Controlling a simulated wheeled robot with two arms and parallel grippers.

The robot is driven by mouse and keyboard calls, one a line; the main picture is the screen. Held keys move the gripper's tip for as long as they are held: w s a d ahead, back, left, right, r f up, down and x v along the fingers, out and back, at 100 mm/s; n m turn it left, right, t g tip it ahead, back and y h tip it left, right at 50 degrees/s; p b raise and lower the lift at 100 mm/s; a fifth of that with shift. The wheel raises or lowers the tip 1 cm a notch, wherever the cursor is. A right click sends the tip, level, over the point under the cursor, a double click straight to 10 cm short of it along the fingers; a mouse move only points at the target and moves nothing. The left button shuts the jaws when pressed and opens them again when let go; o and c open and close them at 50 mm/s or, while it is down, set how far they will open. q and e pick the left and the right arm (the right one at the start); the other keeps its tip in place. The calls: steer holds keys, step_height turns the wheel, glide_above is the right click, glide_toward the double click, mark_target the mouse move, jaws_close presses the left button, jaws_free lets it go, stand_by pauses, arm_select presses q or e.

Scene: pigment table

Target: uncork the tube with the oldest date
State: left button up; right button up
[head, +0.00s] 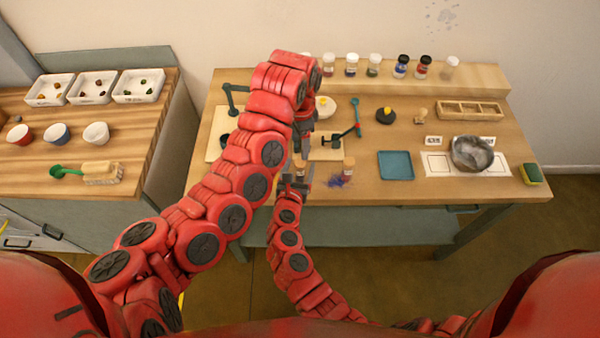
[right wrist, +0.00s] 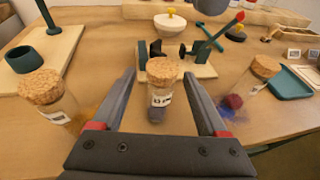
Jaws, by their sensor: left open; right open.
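Three corked glass tubes stand in a row in the right wrist view: a left tube (right wrist: 55,100), a middle tube (right wrist: 161,92) and a right tube (right wrist: 250,85) with dark red contents. Each bears a small pale label; the dates are too small to read. The right tube also shows in the head view (head: 348,170). My right gripper (right wrist: 160,82) is open, its fingers on either side of the middle tube with gaps. The left tube is hidden in the head view.
A clamp stand (right wrist: 185,68) stands just behind the tubes, with a white bowl (right wrist: 170,24) behind it. A blue tray (head: 396,165) and a stone mortar (head: 472,153) lie right. Jars line the back shelf (head: 480,80). Blue powder (head: 337,182) is spilled by the right tube.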

arm_select(q)
steer(key=shift+w, duration=0.1)
arm_select(e)
steer(key=shift+x, duration=1.9)
steer(key=shift+s, duration=0.1)
jaws_close()
